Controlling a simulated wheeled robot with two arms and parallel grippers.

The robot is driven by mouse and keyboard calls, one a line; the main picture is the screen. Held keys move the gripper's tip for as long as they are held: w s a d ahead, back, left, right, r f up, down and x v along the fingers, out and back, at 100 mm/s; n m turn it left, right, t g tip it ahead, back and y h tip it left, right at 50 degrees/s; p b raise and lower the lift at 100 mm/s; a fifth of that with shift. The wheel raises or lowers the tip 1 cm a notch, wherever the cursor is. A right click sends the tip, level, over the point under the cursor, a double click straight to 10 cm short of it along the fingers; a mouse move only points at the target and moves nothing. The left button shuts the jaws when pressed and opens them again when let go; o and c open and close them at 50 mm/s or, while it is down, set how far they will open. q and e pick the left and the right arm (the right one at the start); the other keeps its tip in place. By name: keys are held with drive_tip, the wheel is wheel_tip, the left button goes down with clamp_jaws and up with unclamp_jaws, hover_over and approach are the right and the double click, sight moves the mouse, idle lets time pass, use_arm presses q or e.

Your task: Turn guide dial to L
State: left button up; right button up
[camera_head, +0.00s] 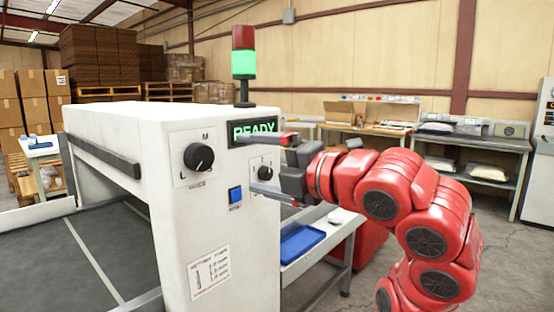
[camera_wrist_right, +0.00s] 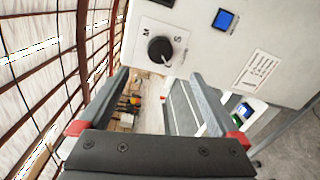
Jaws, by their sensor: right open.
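The guide dial is a round black knob (camera_head: 198,157) on a white plate on the front of the white machine (camera_head: 170,235), with M above it and L at its lower left. In the right wrist view the knob (camera_wrist_right: 160,50) shows between M and S, beyond my fingertips; its L is not seen. I cannot tell for sure which letter it points at. My right gripper (camera_head: 244,165) is open and empty, to the right of the guide dial and apart from it. It also shows open in the right wrist view (camera_wrist_right: 160,74). My left gripper is not in view.
A second dark knob (camera_head: 265,172) sits behind my right fingers, with a blue button (camera_head: 235,195) left of it. A green READY display (camera_head: 254,130) and a signal light (camera_head: 243,62) are above. A blue tray (camera_head: 299,245) lies on a side table. Open space lies before the panel.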

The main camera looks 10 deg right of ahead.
drive_tip(key=shift+p+v, duration=0.35)
drive_tip(key=shift+v, duration=1.95)
